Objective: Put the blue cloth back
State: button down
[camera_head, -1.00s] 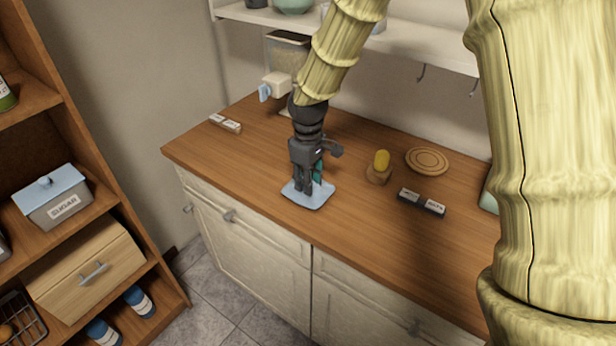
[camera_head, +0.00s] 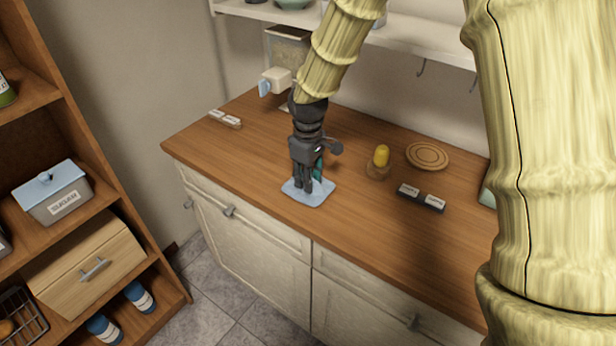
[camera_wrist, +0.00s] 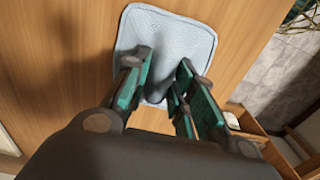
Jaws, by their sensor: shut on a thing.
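The blue cloth (camera_head: 321,194) lies on the wooden counter, close to its front edge, as a light blue rounded square. In the wrist view the cloth (camera_wrist: 196,39) has a raised fold in its middle, between the teal-padded fingers. My gripper (camera_head: 308,187) points down over the cloth with its fingertips at the cloth's surface. In the wrist view my gripper (camera_wrist: 164,66) is shut on that fold. The rest of the cloth looks flat on the counter, and its near part is partly hidden by the fingers.
On the counter (camera_head: 260,150), a yellow-topped item in a wooden holder (camera_head: 379,169), a round wooden trivet (camera_head: 428,156) and a dark labelled rack (camera_head: 421,198) stand to the right. A dispenser (camera_head: 285,75) stands behind. A shelf unit (camera_head: 95,190) is at left.

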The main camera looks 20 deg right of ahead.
jog(key=c, duration=1.1)
grip_release()
jog(key=shift+f, duration=0.1)
jog(key=shift+r+p, duration=1.55)
jog(key=shift+p, duration=0.1)
jog(key=shift+r, duration=0.1)
jog(key=shift+r+p, duration=1.85)
jog(key=shift+r, duration=0.05)
